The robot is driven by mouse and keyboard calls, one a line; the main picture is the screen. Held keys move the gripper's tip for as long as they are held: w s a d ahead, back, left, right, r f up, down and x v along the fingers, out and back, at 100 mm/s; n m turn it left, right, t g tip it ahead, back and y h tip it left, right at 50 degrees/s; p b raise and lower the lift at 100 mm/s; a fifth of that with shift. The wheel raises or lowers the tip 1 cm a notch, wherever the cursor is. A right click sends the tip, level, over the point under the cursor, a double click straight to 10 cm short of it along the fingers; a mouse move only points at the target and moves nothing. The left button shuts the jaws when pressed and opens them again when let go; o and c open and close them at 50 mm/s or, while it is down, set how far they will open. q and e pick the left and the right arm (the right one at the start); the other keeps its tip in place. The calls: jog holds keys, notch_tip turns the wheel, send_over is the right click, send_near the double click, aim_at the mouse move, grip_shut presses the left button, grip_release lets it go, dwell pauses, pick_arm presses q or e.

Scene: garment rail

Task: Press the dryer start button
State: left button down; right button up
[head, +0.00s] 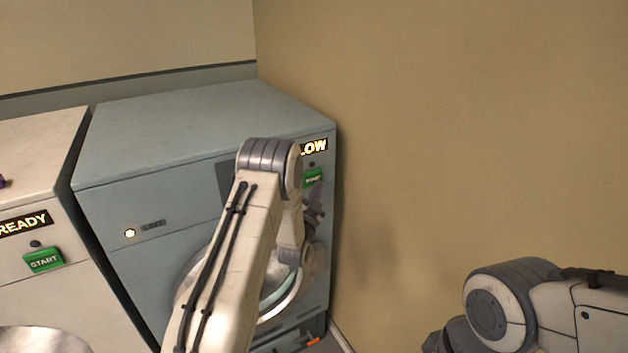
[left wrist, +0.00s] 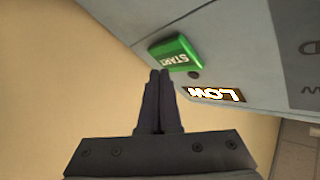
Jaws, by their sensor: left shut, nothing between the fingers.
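The grey-blue dryer (head: 190,125) stands in the corner. Its green START button (head: 313,178) is at the right of its front, below a lit display (head: 314,147) whose visible letters end in "LOW". My left gripper (head: 316,190) is at the button, partly hidden by my arm. In the left wrist view the left gripper (left wrist: 160,74) is shut and empty, its tips just short of or at the edge of the green button (left wrist: 174,53); I cannot tell if they touch. The display reads "LOW" there (left wrist: 215,93). My right gripper is out of view; only its arm shows.
A white machine (head: 40,160) on the left has its own green START button (head: 43,260) and a "READY" display (head: 24,223). A tan wall (head: 450,130) stands close on the dryer's right. The dryer's round door (head: 285,300) is below the button, partly behind my arm.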

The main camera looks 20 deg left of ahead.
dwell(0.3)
pick_arm(q)
jog(key=shift+w+a+f+b, duration=0.1)
jog(key=shift+w+a+b, duration=0.15)
jog(key=shift+b, duration=0.2)
jog(key=shift+a, duration=0.1)
